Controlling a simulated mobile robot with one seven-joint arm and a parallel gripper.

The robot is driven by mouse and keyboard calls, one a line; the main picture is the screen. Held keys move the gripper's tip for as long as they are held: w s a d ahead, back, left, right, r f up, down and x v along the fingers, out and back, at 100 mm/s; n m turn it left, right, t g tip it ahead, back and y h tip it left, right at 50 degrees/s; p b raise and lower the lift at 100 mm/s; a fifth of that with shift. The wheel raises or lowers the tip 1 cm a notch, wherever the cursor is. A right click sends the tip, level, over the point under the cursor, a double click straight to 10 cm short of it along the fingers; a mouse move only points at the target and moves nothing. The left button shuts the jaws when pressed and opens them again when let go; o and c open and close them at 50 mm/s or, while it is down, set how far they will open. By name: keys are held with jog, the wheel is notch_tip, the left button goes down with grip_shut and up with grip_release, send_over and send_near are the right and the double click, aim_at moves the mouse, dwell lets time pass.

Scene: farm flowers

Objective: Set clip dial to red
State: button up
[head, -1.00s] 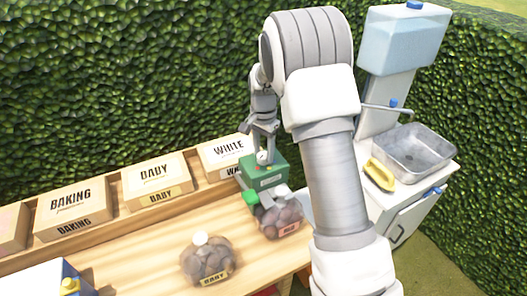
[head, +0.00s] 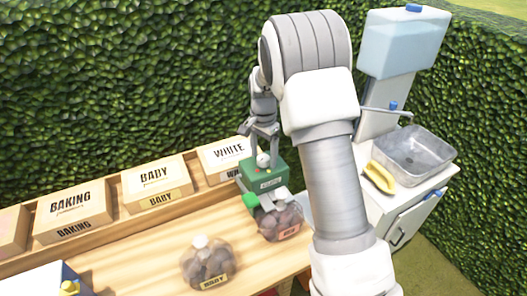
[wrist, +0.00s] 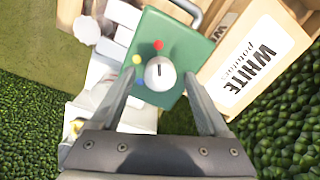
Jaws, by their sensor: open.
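The clip dial (wrist: 160,74) is a round white knob with a dark mark, on top of a green box (wrist: 177,45). A red dot (wrist: 158,45), a yellow dot (wrist: 137,59) and a blue dot (wrist: 138,78) sit around it. In the wrist view the dark mark lines up with the red dot. My gripper (wrist: 158,82) is open, one finger on each side of the dial, apart from it. In the head view my gripper (head: 264,142) is just above the green box (head: 265,178), with the white dial (head: 263,160) between its fingertips.
A net bag of potatoes (head: 281,221) is below the green box's front. Another bag (head: 208,262) stands on the wooden table (head: 140,240). Labelled boxes, including the WHITE box (head: 224,155), line the back. A sink (head: 415,155) with yellow gloves is at right.

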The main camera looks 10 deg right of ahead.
aim_at(264, 158)
notch_tip(264, 158, up, 18)
jog(key=shift+f, duration=0.25)
jog(key=shift+s, duration=0.1)
jog(key=s+r+n+t, duration=0.1)
jog(key=s+r+n, duration=0.25)
jog(key=s, duration=0.45)
jog(key=s+r+n+t, duration=0.2)
jog(key=s+r, duration=0.3)
jog(key=s, duration=0.3)
jog(key=s+f+n+t, duration=0.1)
jog(key=s+f+n, duration=0.1)
jog(key=s, duration=0.5)
jog(key=s+f+n+t, duration=0.1)
jog(key=s+f+n, duration=0.1)
jog(key=s, duration=0.6)
jog(key=shift+d+f+n+t, duration=0.2)
jog(key=shift+f+n+t, duration=0.15)
jog(key=shift+n, duration=0.2)
dwell(2.1)
